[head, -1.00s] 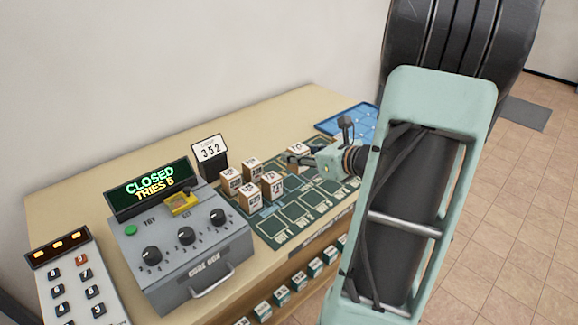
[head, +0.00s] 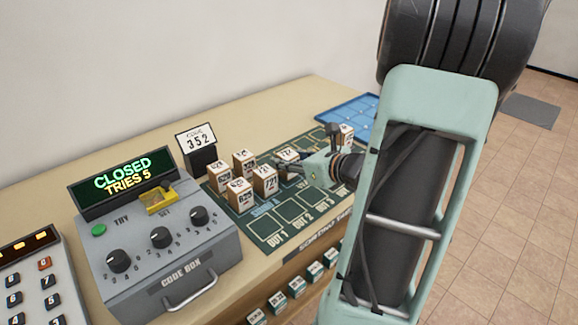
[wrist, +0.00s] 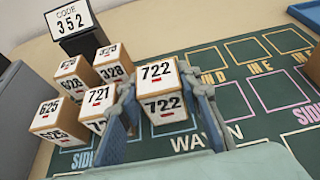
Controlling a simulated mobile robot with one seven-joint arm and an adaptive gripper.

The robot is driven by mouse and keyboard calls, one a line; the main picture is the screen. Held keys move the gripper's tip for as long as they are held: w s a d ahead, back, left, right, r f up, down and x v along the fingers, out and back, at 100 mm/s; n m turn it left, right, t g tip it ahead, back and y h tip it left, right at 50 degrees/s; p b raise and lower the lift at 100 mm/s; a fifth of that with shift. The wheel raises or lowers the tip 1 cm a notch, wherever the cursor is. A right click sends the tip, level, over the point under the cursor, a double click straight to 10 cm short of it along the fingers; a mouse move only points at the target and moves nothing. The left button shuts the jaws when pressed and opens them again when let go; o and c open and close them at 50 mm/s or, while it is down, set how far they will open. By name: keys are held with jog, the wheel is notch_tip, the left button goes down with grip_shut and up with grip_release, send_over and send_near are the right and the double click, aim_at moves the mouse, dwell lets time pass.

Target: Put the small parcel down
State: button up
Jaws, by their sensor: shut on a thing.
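The small parcel (wrist: 161,85), a brown box with white labels reading 722, is between the fingers of my gripper (wrist: 165,108) in the wrist view. My gripper is shut on it. In the head view the parcel (head: 288,155) shows at the tip of my gripper (head: 297,164), right of the other parcels. It is over the green sorting board (head: 290,222), near the WAY IN lettering in the wrist view. I cannot tell whether its base touches the board. Its lower part is partly hidden by the fingers.
Several labelled parcels, one reading 721 (wrist: 98,104), stand close left of the held one. Another parcel (head: 346,132) stands behind my gripper. The code box (head: 170,255) and code sign (head: 196,145) are at the left. Several outlined board squares are bare at the front and right.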

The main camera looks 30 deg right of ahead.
jog(key=shift+d+f, duration=0.1)
jog(key=shift+f, duration=0.45)
jog(key=shift+f+b, duration=0.2)
jog(key=shift+b, duration=0.15)
jog(key=o, duration=0.9)
jog(key=shift+o, duration=0.2)
jog(key=shift+r, duration=0.1)
jog(key=shift+r+p, duration=0.2)
jog(key=shift+p, duration=0.1)
jog(key=p+v, duration=0.2)
jog(key=v, duration=1)
jog(key=shift+f, duration=0.2)
jog(key=shift+f, duration=0.1)
